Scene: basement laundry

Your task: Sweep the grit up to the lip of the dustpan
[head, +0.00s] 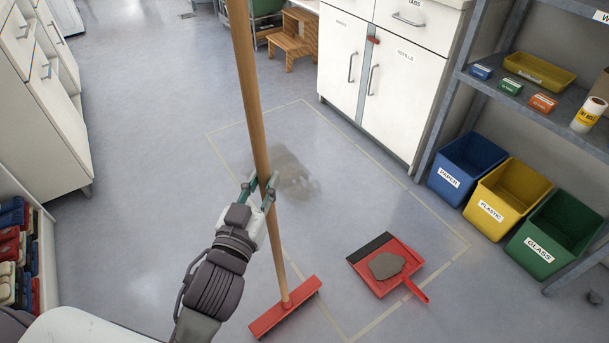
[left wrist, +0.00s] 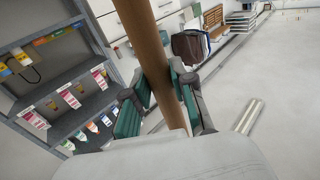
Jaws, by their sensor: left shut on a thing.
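A broom with a long wooden handle (head: 250,90) and a red head (head: 285,308) stands slightly tilted, its head low at the floor. My left gripper (head: 262,190) is shut around the handle, which also passes between its fingers in the left wrist view (left wrist: 158,75). A red dustpan (head: 382,288) lies on the floor to the right of the broom head, apart from it. Its dark lip (head: 370,247) faces up-left. A grey heap of grit (head: 386,266) shows in the pan. A grey-brown dusty patch (head: 290,178) lies on the floor behind the handle. My right gripper is out of view.
Taped lines (head: 235,165) mark a rectangle on the floor around the patch and pan. Blue (head: 450,180), yellow (head: 490,210) and green (head: 540,240) bins stand at the right below a shelf. White cupboards (head: 385,75) stand behind. The floor to the left is clear.

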